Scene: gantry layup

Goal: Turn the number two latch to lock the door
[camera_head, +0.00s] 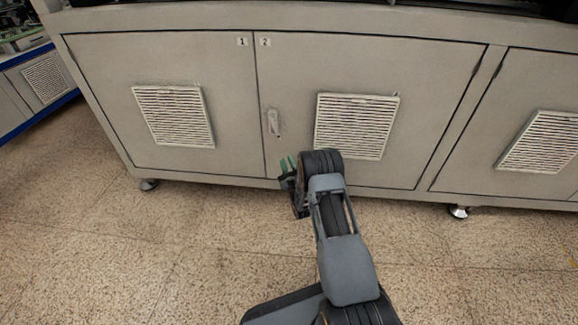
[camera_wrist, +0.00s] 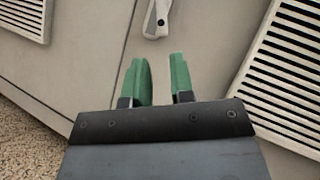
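The number two door (camera_head: 292,72) is the right one of a pair on the grey cabinet and looks closed, flush with its neighbour. Its latch (camera_head: 273,122) is a small light handle near the door's left edge, hanging roughly vertical. In the wrist view the latch (camera_wrist: 157,18) is at the top, partly cut off by the frame. My gripper (camera_head: 288,164) is below and slightly right of the latch. Its two green fingers (camera_wrist: 160,82) are apart with nothing between them, and they point up toward the latch without touching it.
The number one door (camera_head: 165,70) is left of the seam. Louvred vents sit on both doors; the right vent (camera_head: 355,125) is close beside my arm. The cabinet stands on short feet (camera_head: 458,211). The speckled floor (camera_head: 120,260) in front is clear.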

